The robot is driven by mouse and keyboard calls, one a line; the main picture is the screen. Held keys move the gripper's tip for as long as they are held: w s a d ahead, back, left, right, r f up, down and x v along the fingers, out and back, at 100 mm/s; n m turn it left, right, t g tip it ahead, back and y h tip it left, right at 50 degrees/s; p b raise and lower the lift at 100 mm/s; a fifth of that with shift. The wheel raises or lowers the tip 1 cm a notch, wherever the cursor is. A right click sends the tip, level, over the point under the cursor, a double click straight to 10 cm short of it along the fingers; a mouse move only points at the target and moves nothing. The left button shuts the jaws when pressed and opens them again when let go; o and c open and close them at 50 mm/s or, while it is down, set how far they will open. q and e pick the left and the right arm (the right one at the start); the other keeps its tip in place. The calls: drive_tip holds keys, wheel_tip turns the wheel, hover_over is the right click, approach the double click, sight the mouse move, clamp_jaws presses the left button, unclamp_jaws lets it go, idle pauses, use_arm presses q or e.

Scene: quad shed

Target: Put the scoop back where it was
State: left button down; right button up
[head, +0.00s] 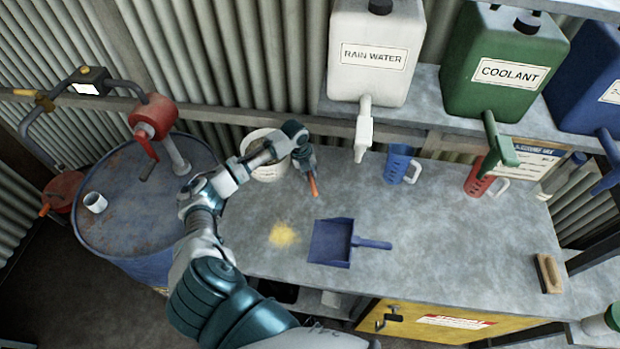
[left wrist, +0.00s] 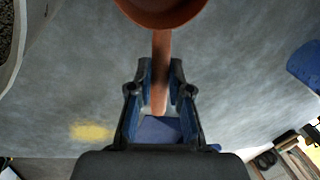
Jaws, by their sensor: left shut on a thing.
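An orange-brown scoop (left wrist: 160,65) is held by its handle between the fingers of my left gripper (left wrist: 160,88), seen in the left wrist view. Its round bowl is cut off by the top edge of that view. In the head view my left gripper (head: 309,165) is above the back left of the workbench, and a small orange part of the scoop (head: 314,187) shows below it. A white bucket (head: 258,136) stands just left of the gripper, partly hidden by my arm. Its pale rim also shows in the left wrist view (left wrist: 17,45). My right gripper is out of view.
A blue dustpan (head: 330,243) and yellow powder (head: 284,235) lie on the grey workbench (head: 450,240). A blue jug (head: 397,165) and red jug (head: 477,178) stand along the back, below the spouted containers. A brush (head: 549,273) lies right. A blue drum (head: 140,205) stands left.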

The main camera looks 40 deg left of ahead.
sight(308, 183)
use_arm(q)
drive_tip(key=f, duration=0.1)
drive_tip(key=a+f, duration=0.1)
drive_tip(key=f, duration=0.1)
drive_tip(key=shift+s+f+p, duration=0.1)
drive_tip(key=shift+f+p, duration=0.15)
drive_tip(key=shift+p, duration=0.05)
drive_tip(key=shift+a+f, duration=0.15)
drive_tip(key=shift+a, duration=0.15)
drive_tip(key=c, duration=1.1)
unclamp_jaws()
drive_tip(key=shift+d, duration=0.1)
drive_tip(key=shift+c, duration=0.2)
drive_tip(key=shift+o, duration=0.2)
drive_tip(key=shift+d, duration=0.4)
drive_tip(key=shift+r, duration=0.55)
drive_tip(key=b+v, duration=0.1)
drive_tip(key=v, duration=1)
drive_tip(key=shift+a, duration=0.25)
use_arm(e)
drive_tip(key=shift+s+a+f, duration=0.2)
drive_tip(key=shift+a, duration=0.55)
